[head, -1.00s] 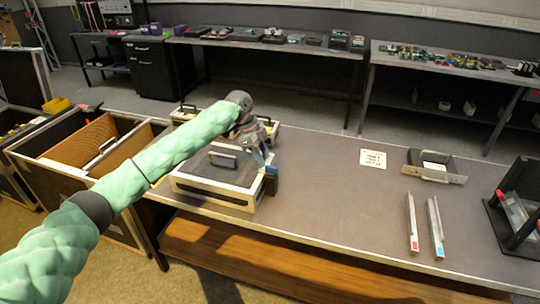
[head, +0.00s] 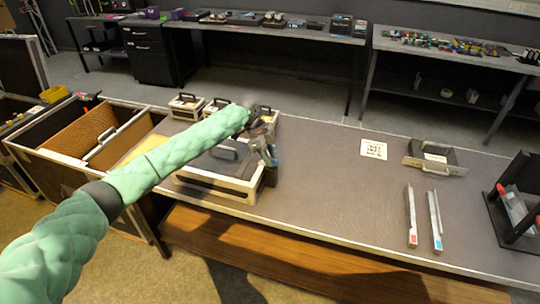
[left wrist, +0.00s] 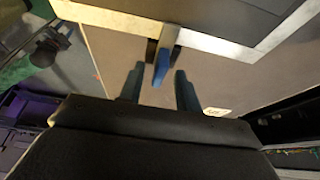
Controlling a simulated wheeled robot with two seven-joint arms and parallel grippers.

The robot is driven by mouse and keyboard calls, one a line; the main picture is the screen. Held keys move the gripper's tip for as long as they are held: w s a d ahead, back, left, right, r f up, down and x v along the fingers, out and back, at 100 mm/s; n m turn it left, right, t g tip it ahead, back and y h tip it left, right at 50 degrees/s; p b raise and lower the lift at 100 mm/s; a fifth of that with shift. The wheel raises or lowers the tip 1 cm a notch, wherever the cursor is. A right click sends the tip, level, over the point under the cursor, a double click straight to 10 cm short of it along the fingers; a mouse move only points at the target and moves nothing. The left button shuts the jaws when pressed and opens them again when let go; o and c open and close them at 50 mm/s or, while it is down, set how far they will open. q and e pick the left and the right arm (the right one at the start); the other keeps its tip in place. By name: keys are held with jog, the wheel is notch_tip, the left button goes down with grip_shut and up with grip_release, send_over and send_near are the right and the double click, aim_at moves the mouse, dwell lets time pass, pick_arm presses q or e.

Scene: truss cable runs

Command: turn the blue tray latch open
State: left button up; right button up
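The tray is a light-framed case with a grey lid and a black handle (head: 226,152), near the table's left end. Its blue latch (left wrist: 161,67) shows in the left wrist view, sticking out from a metal piece on the tray's pale rim (left wrist: 225,45). My left gripper (head: 271,158) is at the tray's right side in the head view and covers the latch there. In the left wrist view my left gripper (left wrist: 159,88) is open, one finger on each side below the latch. I cannot tell whether they touch it. My right gripper is out of view.
Smaller cases (head: 186,106) stand behind the tray. The table (head: 325,190) is clear to its right, up to a white marker card (head: 373,149), a metal bracket (head: 435,158), two rails (head: 411,215) and a black stand (head: 510,200). An open divided crate (head: 85,140) stands left.

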pick_arm(q)
jog(key=shift+d+f, duration=0.1)
jog(key=shift+f, duration=0.1)
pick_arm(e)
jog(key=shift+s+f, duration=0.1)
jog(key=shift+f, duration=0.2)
pick_arm(q)
grip_shut()
